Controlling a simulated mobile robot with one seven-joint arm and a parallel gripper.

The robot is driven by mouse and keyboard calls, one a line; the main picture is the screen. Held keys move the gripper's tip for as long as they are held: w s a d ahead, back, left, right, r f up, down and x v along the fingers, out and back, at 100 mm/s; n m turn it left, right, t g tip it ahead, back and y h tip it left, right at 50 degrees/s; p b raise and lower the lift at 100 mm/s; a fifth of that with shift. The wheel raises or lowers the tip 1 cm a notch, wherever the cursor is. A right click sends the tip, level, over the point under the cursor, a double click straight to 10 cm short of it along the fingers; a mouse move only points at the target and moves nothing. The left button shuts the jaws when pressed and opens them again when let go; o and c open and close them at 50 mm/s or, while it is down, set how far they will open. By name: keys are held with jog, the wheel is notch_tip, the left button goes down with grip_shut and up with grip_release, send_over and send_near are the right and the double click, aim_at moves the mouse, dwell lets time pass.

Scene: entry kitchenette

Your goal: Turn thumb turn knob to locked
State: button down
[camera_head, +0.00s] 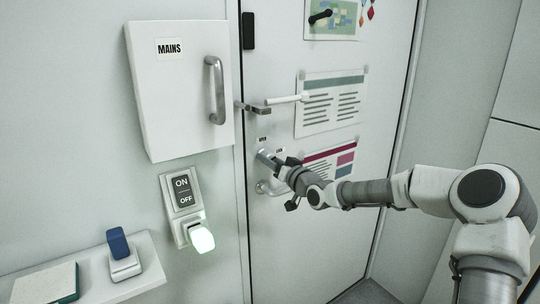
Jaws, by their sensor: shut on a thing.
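The thumb turn (264,156) is on the left side of the white door (330,225), above a metal handle (268,189). My gripper (279,164) comes in from the right and is shut at the thumb turn, with its jaws on the knob. The jaws hide most of the knob, so its angle cannot be told. Two small dark labels (262,139) sit above and to the right of the knob. They are too small to read.
A swing-bar latch (272,103) sticks out above the knob. Left of the door are a MAINS box (180,90), an ON/OFF switch (182,191), a lit lamp (201,239) and a shelf (95,272). The door's lower part is clear.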

jog(key=shift+m+p, duration=0.55)
jog(key=shift+m, duration=1.75)
jog(key=shift+c, duration=1.8)
grip_release()
jog(key=p+v, duration=0.1)
jog(key=v, duration=1.6)
jog(key=shift+d, duration=0.2)
jog(key=shift+s, duration=0.15)
